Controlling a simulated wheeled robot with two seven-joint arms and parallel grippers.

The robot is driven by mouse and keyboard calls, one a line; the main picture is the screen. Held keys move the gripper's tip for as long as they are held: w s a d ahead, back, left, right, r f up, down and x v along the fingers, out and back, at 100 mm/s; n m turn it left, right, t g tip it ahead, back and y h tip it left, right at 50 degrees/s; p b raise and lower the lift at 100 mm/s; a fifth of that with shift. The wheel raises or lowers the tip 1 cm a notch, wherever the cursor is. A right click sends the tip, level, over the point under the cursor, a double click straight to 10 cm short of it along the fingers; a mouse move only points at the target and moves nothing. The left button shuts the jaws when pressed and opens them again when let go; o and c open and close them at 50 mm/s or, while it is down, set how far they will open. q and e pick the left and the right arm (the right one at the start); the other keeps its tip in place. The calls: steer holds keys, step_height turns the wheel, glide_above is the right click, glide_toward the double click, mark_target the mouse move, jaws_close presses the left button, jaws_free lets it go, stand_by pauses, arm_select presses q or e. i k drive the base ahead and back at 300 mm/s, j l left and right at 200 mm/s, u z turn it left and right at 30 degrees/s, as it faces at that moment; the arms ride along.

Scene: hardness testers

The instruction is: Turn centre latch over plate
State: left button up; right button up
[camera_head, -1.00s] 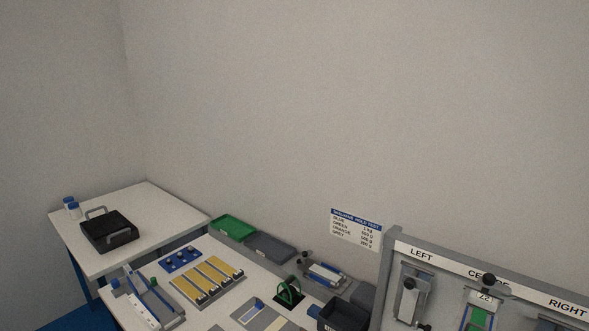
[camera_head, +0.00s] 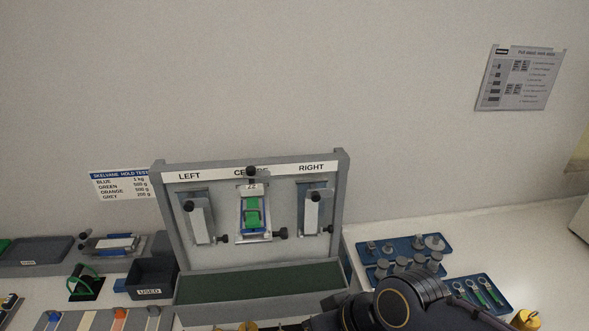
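The grey test stand (camera_head: 157,215) has three stations labelled LEFT, CENTRE and RIGHT. At the centre station, a plate with a green block (camera_head: 252,213) and a tag reading 22 (camera_head: 252,187) hangs upright. A black knob (camera_head: 250,171), which looks like the centre latch, sits just above the tag and partly covers the CENTRE label. Whether the latch lies over the plate's edge is too small to tell. Another black knob (camera_head: 282,233) is at the plate's lower right. A dark arm link of mine is at the bottom right, below the stand. Neither gripper shows.
The left (camera_head: 199,217) and right (camera_head: 314,211) stations hold similar clamps. A dark green tray (camera_head: 259,284) lies in front of the stand. A USED bin (camera_head: 152,278) stands to its left. Blue trays (camera_head: 404,245) of weights and hooks lie to its right.

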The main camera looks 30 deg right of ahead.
mark_target(250, 172)
steer(key=z, duration=0.85)
